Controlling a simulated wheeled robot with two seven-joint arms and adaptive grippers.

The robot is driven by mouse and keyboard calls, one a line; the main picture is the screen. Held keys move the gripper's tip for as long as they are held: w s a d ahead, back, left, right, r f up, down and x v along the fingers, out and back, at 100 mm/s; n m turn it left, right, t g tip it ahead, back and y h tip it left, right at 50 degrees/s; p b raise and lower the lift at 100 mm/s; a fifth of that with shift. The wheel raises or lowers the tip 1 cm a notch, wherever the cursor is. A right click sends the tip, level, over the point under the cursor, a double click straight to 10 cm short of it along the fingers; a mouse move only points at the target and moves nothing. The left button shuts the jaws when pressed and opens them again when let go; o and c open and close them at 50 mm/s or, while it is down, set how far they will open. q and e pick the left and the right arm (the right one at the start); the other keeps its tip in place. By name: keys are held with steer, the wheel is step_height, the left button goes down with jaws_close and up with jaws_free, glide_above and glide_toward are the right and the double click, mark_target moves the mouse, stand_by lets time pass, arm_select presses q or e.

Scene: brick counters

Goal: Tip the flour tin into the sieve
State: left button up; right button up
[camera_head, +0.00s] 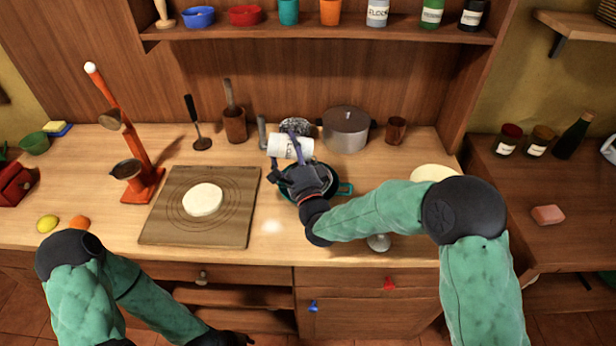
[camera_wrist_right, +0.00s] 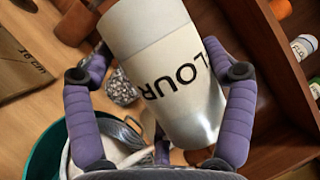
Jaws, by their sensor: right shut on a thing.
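The flour tin (camera_head: 290,147) is a white cylinder with dark lettering. My right gripper (camera_head: 287,151) is shut around it and holds it tipped well over, nearly on its side in the head view. In the right wrist view, the purple fingers grip both sides of the tin (camera_wrist_right: 168,75), with its label showing. Under the gripper is a teal bowl (camera_head: 345,189), with a metal sieve (camera_wrist_right: 118,132) by its rim in the wrist view. White material shows there, but the tin and hand hide much of the sieve. My left gripper (camera_head: 226,339) is low at the front, partly cut off.
A board (camera_head: 162,222) with a round of dough (camera_head: 202,199) lies left of the bowl. A pot (camera_head: 346,129) and a wooden mug (camera_head: 396,130) stand behind. An orange stand (camera_head: 143,172) rises at left. A pale patch (camera_head: 271,227) marks the counter.

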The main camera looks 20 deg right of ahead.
stand_by(0.4)
